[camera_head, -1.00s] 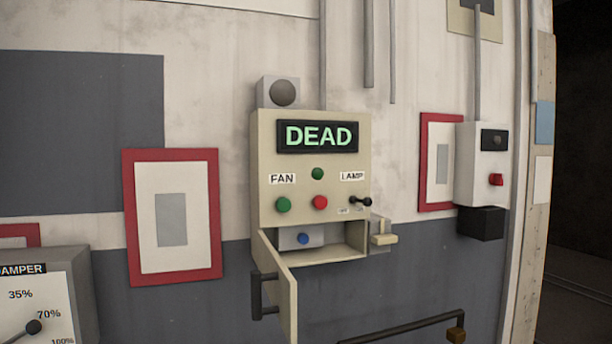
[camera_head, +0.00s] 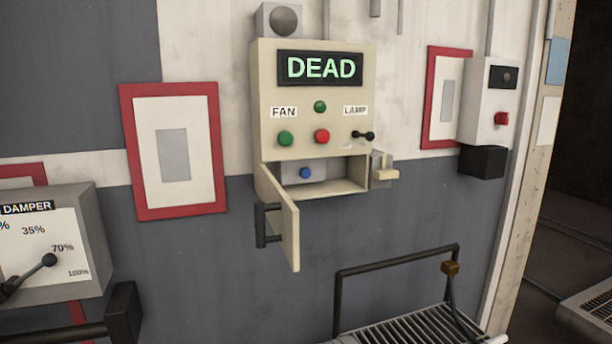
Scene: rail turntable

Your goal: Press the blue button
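The blue button (camera_head: 306,173) sits on a small grey plate inside the open lower compartment of a cream control box (camera_head: 262,110) on the wall. The compartment's door (camera_head: 287,233) hangs open toward me on the left, with a dark handle on it. The button is in plain sight, to the right of the door. The box's display (camera_head: 320,68) reads DEAD in green. Above the compartment are a green button (camera_head: 286,138) by the FAN label, a red button (camera_head: 322,136), a small green one between the labels, and a black toggle under LAMP. My gripper is not in view.
A grey DAMPER box (camera_head: 50,240) with a lever stands at the left. A dark rail (camera_head: 395,263) and a slatted grille (camera_head: 420,328) are below the control box. A grey box with a red knob (camera_head: 501,118) is at the right, before a dark opening.

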